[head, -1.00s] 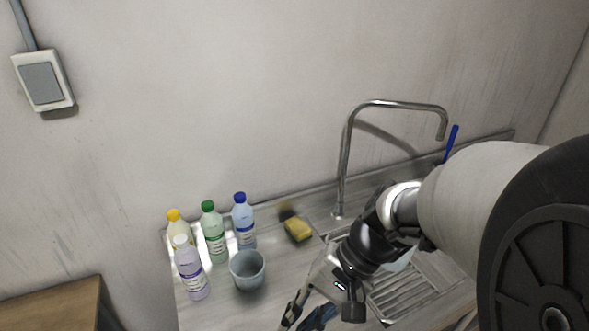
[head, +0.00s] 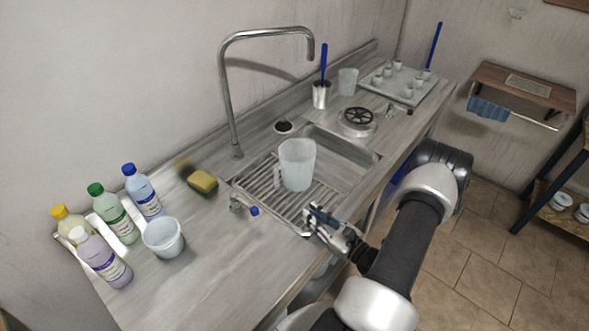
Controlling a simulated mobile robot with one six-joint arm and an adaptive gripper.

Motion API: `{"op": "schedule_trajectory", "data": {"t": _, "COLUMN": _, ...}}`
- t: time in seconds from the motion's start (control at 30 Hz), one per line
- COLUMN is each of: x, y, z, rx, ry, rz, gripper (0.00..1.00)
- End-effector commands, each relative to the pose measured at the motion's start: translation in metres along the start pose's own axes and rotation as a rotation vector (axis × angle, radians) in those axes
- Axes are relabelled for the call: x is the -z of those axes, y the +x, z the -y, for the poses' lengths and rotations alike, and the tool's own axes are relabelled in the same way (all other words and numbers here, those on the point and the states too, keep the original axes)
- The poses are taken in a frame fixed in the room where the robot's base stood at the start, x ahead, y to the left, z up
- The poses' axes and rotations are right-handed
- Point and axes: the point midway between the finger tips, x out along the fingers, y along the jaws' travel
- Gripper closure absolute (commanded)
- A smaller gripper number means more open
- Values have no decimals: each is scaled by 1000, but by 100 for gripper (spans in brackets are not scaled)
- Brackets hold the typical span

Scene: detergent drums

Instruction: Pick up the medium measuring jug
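A translucent pale jug (head: 298,163) with a handle on its left side stands upright on the ribbed drainer by the sink. A smaller clear cup (head: 347,81) stands farther back, behind the sink. A grey-blue tub (head: 164,238) stands on the counter at the left. I cannot tell for certain which is the medium one. My gripper (head: 313,217) is at the front edge of the drainer, below and a little right of the handled jug and apart from it. Its fingers look parted, with nothing seen between them.
The tall tap (head: 228,95) rises behind the jug. A small blue-capped item (head: 254,211) lies near the drainer. A holder with a blue-handled brush (head: 322,94) and a tray of small cups (head: 398,82) are farther back.

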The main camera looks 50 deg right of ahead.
Motion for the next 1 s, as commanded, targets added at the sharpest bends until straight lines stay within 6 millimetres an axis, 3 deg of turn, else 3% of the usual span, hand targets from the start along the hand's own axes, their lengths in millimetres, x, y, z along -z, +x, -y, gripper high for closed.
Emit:
{"op": "schedule_trajectory", "data": {"t": 0.13, "x": 5, "y": 14, "z": 2, "rx": 17, "ry": 6, "rz": 0, "gripper": 84}}
{"op": "schedule_trajectory", "data": {"t": 0.5, "x": 5, "y": 94, "z": 3, "rx": 13, "ry": 4, "rz": 1, "gripper": 84}}
{"op": "schedule_trajectory", "data": {"t": 0.87, "x": 4, "y": 127, "z": 4, "rx": 16, "ry": 5, "rz": 0, "gripper": 84}}
{"op": "schedule_trajectory", "data": {"t": 1.0, "x": 2, "y": 149, "z": 4, "rx": 14, "ry": 4, "rz": 2, "gripper": 84}}
